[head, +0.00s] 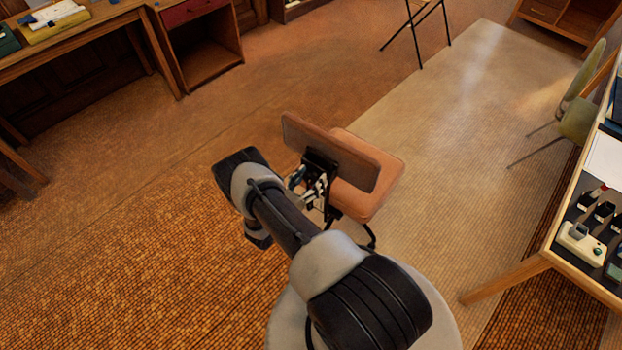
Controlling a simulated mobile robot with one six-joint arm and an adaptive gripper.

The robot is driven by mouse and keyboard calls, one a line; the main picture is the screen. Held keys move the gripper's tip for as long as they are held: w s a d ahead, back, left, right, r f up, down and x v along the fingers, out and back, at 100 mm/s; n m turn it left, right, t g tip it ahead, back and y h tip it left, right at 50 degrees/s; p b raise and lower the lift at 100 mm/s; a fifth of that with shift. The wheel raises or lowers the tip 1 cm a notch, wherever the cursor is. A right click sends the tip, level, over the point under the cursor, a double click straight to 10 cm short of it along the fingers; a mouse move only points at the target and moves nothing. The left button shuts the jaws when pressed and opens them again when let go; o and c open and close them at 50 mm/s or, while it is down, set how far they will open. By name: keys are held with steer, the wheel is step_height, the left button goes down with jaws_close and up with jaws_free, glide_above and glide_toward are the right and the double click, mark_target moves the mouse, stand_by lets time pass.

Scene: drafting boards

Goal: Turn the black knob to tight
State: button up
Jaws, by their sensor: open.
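An office chair stands on the floor in the middle of the head view, with an orange seat (368,200) and a brown backrest (347,163). A black bracket (318,163) shows on the side of the backrest toward me. My gripper (312,186) is close beside this bracket, at the left part of the chair. It is small in the picture and partly covered by my arm; it appears open and empty. I cannot make out the black knob for certain; it may be hidden behind my gripper and arm. I cannot tell whether my gripper touches the chair.
A drafting table (548,247) stands at the right, with small black items and a pale device (581,243) on it. A green chair (577,118) is behind it. A wooden desk (90,38) is at the upper left. The floor left of my arm is clear.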

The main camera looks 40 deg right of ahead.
steer(key=c, duration=1.1)
